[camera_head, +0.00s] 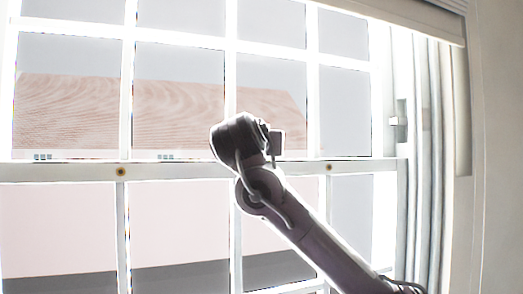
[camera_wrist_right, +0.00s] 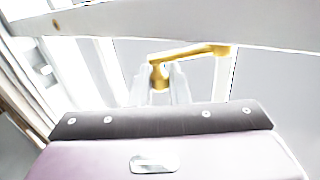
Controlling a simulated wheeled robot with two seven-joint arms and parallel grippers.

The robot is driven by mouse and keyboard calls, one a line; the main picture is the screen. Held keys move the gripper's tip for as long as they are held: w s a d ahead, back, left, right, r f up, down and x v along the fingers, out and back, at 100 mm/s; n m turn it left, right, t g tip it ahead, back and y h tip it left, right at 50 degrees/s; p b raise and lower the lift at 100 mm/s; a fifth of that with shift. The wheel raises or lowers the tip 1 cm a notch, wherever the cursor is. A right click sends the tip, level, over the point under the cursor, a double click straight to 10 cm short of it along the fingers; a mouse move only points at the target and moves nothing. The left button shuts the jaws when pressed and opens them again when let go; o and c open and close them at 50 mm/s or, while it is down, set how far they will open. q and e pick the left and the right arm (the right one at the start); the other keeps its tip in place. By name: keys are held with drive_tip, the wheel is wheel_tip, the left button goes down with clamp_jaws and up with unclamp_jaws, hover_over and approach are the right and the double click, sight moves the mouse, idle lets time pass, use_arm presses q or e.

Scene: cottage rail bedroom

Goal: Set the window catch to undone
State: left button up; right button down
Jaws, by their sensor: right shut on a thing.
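The brass window catch (camera_wrist_right: 190,54) shows in the right wrist view, at the pale window rail (camera_wrist_right: 120,18). Its arm runs left from a wider end near the rail to a small knob that hangs down. My right gripper (camera_wrist_right: 159,76) has its two pale fingers on either side of this knob and is shut on it. In the head view my right arm reaches up from the lower right to the middle rail (camera_head: 60,172), its wrist (camera_head: 240,137) in front of the window. The catch is hidden there behind my wrist. My left gripper is in neither view.
The window has white bars and several panes (camera_head: 180,60). Two small brass spots (camera_head: 121,171) sit on the middle rail. A pale blind (camera_head: 400,15) hangs at the top right, and a curtain or frame edge (camera_head: 435,160) stands at the right.

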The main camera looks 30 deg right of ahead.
drive_tip(key=shift+s+a+m+g+h+b, duration=0.15)
drive_tip(key=shift+a+m+g+h+b, duration=0.8)
drive_tip(key=shift+m+g, duration=0.95)
drive_tip(key=shift+s+a+m+g+h+b, duration=0.2)
drive_tip(key=shift+a+m+g+h+b, duration=0.8)
drive_tip(key=shift+g, duration=1.55)
drive_tip(key=shift+s+a+m+g+h+b, duration=0.15)
drive_tip(key=shift+a+m+g+h+b, duration=0.5)
drive_tip(key=shift+m+g+b, duration=1)
drive_tip(key=shift+d+m+g+p, duration=0.1)
drive_tip(key=shift+m+g+p, duration=0.3)
drive_tip(key=shift+g, duration=0.5)
drive_tip(key=c, duration=1.5)
unclamp_jaws()
drive_tip(key=shift+o, duration=0.2)
